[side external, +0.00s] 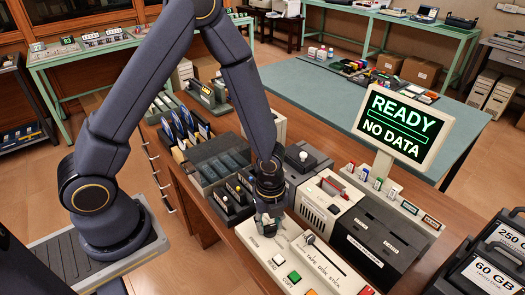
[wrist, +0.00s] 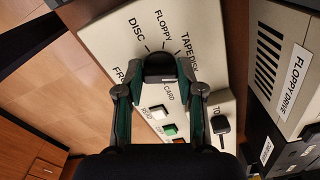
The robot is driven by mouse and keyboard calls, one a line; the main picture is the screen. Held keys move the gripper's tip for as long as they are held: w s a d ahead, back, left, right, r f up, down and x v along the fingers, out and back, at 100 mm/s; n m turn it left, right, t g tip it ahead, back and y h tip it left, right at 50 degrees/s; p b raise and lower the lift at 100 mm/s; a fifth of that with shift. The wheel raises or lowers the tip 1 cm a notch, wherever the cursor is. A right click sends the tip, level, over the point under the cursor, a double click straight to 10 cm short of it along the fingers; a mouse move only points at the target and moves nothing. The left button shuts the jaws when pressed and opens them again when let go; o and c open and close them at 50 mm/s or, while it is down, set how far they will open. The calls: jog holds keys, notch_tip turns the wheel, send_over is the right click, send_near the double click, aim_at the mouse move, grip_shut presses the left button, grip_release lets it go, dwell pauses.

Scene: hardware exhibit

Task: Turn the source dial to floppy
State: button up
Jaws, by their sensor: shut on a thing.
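The source dial (wrist: 160,66) is a dark round knob on a cream panel (wrist: 100,35), seen in the wrist view. Labels around it read DISC, FLOPPY, TAPE and CARD, with FLOPPY near the top. My gripper (wrist: 160,80) is shut on the knob, with a finger at each side. The knob's pointer is hard to make out, so I cannot tell its exact setting. In the side view my gripper (side external: 268,222) is down at the panel's far left end and hides the dial. The display (side external: 397,120) reads READY, NO DATA.
White (side external: 278,259), green (side external: 295,276) and orange buttons sit close to the dial. A slider with a dark knob (side external: 310,238) is beside them. The floppy drive (side external: 330,200) and black units (side external: 365,240) stand behind. Card and cartridge racks (side external: 235,190) fill the bench further left.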

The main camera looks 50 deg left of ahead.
jog(key=shift+n, duration=0.4)
jog(key=shift+c, duration=0.3)
jog(key=n, duration=0.7)
jog(key=shift+s+n, duration=0.1)
jog(key=shift+n, duration=0.2)
jog(key=n, duration=0.3)
jog(key=shift+s+n, duration=0.1)
jog(key=shift+n, duration=0.2)
jog(key=shift+d+n, duration=0.1)
jog(key=shift+n, duration=1.7)
jog(key=o, duration=1.2)
jog(key=shift+c, duration=0.2)
